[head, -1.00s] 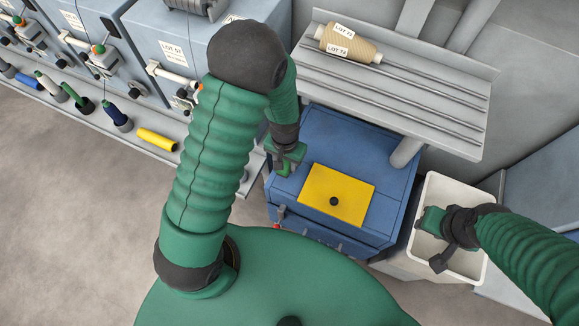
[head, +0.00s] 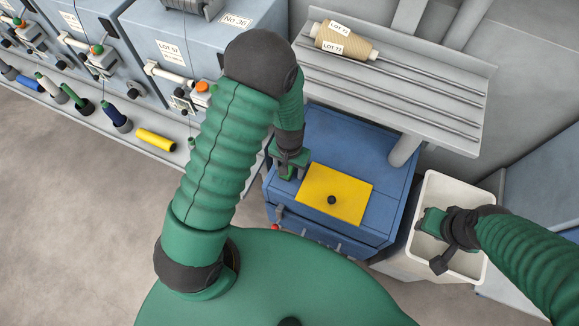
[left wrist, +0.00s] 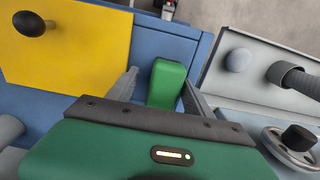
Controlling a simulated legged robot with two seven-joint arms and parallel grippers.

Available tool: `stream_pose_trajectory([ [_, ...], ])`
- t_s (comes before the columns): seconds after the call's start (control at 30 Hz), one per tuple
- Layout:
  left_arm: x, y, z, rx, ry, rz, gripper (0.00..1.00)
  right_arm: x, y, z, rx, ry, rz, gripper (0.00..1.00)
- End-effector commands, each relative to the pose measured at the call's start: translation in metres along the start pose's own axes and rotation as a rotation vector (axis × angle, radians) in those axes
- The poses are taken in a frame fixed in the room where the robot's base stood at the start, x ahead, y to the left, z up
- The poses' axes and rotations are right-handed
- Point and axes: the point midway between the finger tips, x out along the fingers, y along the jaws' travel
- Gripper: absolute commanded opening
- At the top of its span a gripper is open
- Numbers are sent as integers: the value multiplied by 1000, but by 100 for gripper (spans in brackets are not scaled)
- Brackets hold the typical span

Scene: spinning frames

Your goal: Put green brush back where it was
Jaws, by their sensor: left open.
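The green brush (left wrist: 168,82) shows in the left wrist view as a green block at the corner of the blue cabinet top (left wrist: 60,100). My left gripper (left wrist: 158,88) is open, with one finger on each side of the brush. I cannot tell whether the fingers touch it. In the head view my left gripper (head: 287,170) is low over the left side of the cabinet top, beside the yellow plate (head: 345,188), and mostly hides the brush. My right gripper (head: 434,240) is over the white bin (head: 428,190); its jaws are unclear.
The yellow plate has a black knob (head: 332,200). A grey slatted shelf (head: 400,95) carrying a tan yarn cone (head: 345,40) overhangs the cabinet's back. Spinning machines (head: 175,40) with several bobbins line the left. Open floor (head: 70,220) lies at lower left.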

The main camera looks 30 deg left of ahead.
Motion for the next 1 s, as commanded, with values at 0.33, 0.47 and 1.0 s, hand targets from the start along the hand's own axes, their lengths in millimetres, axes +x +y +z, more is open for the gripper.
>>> stream_pose_trajectory([
  [0.33,-77,0,-1,1,5,0,60,-20,0,-5,0,0,0,36],
  [0.47,-104,0,-1,-1,4,0,60,-25,0,-6,0,0,0,36],
  [1.0,-205,-1,61,56,229,8,60,-26,0,-6,0,0,0,36],
])
